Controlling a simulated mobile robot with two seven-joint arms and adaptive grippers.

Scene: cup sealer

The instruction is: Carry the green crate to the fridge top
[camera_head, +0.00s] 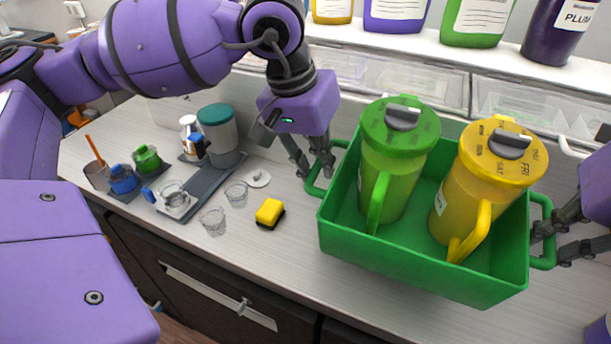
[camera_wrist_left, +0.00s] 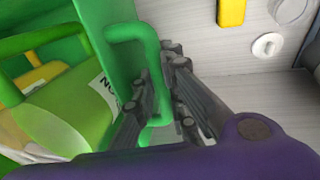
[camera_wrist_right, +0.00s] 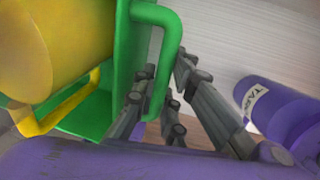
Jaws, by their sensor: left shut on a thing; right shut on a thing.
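The green crate (camera_head: 420,268) is in the right half of the head view, over the pale counter; I cannot tell whether it touches it. A green pitcher (camera_head: 388,160) and a yellow pitcher (camera_head: 487,185) stand inside it. My left gripper (camera_head: 318,178) is shut on the crate's left handle, and the left wrist view shows the fingers (camera_wrist_left: 158,100) around the green bar. My right gripper (camera_head: 548,240) is shut on the right handle, and the right wrist view shows its fingers (camera_wrist_right: 160,100) there. The fridge top is not clearly identifiable.
A yellow sponge (camera_head: 270,212), clear glasses (camera_head: 213,220) and a grey tray (camera_head: 205,185) with small items lie left of the crate. Behind it are clear-lidded bins (camera_head: 420,80) and a white shelf (camera_head: 450,50) with labelled bottles. A purple bottle (camera_wrist_right: 275,110) is near my right gripper.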

